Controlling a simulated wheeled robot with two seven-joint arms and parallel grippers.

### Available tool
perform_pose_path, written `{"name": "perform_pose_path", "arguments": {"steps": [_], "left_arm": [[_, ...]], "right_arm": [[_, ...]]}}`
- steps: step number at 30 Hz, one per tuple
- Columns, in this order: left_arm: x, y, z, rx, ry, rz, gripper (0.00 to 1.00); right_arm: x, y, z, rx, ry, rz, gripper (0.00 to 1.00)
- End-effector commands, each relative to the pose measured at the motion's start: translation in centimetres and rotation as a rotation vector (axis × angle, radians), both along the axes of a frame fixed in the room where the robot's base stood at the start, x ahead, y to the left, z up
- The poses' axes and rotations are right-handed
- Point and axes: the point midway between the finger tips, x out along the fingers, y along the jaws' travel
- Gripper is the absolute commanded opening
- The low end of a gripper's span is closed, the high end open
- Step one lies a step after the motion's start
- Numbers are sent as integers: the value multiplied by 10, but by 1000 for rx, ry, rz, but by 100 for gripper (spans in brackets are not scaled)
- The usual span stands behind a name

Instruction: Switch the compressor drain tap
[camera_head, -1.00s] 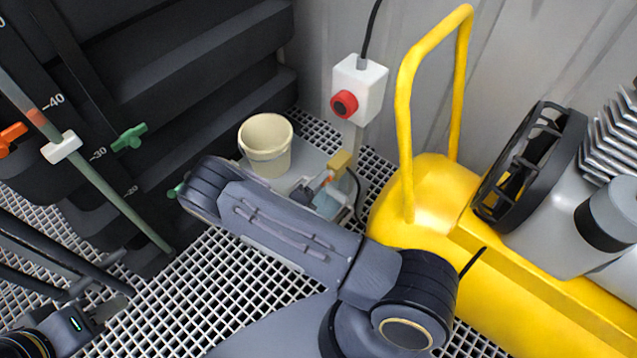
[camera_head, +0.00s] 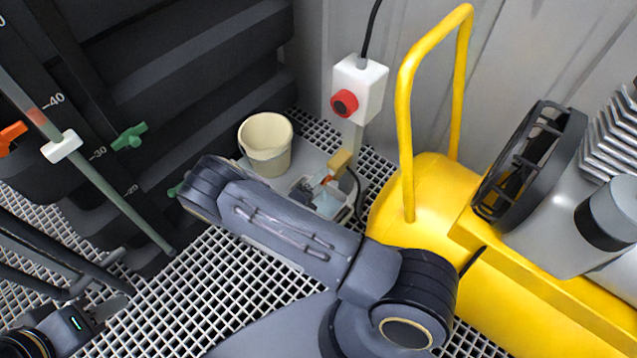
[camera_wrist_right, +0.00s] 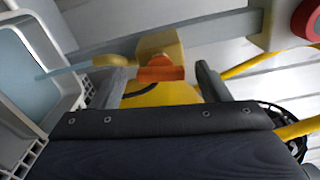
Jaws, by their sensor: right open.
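The drain tap has a brass-coloured body (camera_head: 340,160) with an orange handle (camera_wrist_right: 160,70), beside the yellow compressor (camera_head: 430,190). In the right wrist view the tap body (camera_wrist_right: 160,44) is ahead of my right gripper (camera_wrist_right: 150,82). That gripper is open, with the orange handle showing between its fingers; I cannot tell if they touch. A pale blue streak (camera_wrist_right: 62,70) runs from the tap's spout towards a light tub (camera_wrist_right: 22,75) with a pale blue inside. In the head view my right forearm partly hides this area. My left gripper (camera_head: 112,305) is at the lower left, its jaws unclear.
A cream bucket (camera_head: 265,145) stands behind the tub. A white switch box with a red button (camera_head: 345,103) is on a post above. The compressor's yellow handle (camera_head: 405,110) rises at the right. Dark vessels with green taps (camera_head: 130,136) fill the left. The floor is white grating.

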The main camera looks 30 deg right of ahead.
Motion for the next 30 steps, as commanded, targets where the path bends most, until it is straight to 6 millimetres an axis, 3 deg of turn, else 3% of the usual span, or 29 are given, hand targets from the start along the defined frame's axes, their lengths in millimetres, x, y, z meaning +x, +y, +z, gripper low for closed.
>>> {"name": "perform_pose_path", "arguments": {"steps": [5, 18, 30], "left_arm": [[0, 0, 1, 0, 0, 0, 36], [0, 0, 8, 0, 0, 0, 36], [0, 0, 8, 0, 0, 0, 36]], "right_arm": [[-2, 6, 1, 1, -2, 1, 69], [-27, 66, 0, 1, -1, 2, 69], [-30, 73, 0, 0, 0, 0, 69]]}}
